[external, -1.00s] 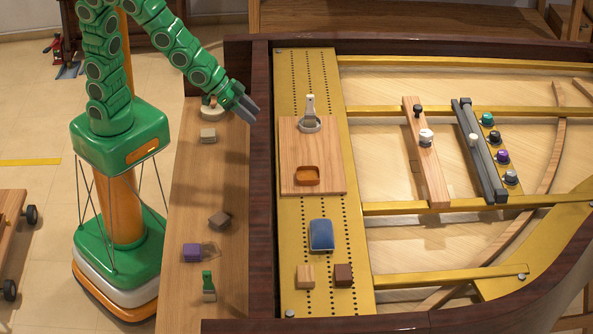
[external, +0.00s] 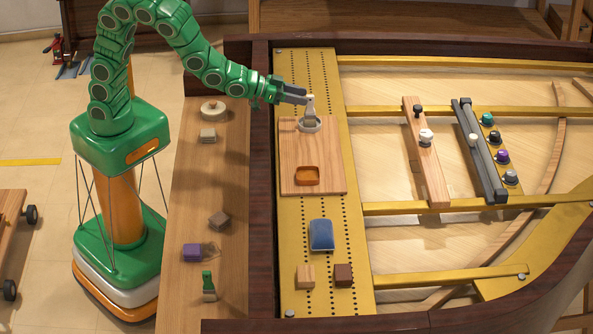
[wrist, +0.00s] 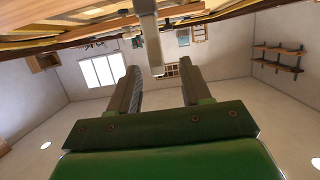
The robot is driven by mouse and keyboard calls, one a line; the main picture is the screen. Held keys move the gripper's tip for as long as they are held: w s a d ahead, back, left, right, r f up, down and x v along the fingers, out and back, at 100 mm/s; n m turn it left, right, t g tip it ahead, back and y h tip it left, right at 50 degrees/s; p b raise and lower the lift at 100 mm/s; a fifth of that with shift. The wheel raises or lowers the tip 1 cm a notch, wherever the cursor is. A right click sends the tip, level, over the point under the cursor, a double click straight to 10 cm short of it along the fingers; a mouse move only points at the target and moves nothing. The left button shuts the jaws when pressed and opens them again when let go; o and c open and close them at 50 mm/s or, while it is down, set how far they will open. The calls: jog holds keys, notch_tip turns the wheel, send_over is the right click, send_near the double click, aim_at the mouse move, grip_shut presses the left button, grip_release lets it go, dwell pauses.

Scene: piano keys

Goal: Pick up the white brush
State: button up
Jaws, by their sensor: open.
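The white brush (external: 310,105) stands upright in a grey round holder (external: 309,126) on the wooden board, its pale handle pointing up. My gripper (external: 303,95) is level with the upper handle, coming in from the left. In the wrist view the handle (wrist: 150,38) hangs from the top edge, its end lying between the lines of my two open fingers (wrist: 159,68). The fingers stand apart with a gap around the handle end. I cannot tell whether either finger touches it.
The wooden board (external: 299,160) also carries an orange tray (external: 307,175). A blue pad (external: 321,235) and two small blocks lie nearer the front. A dark wooden rim (external: 261,200) runs under my arm. A side shelf (external: 185,160) holds several small items.

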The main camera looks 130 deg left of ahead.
aim_at(310, 110)
jog(key=shift+x, duration=3)
jog(key=shift+d+f, duration=0.15)
jog(key=shift+c, duration=0.3)
grip_shut()
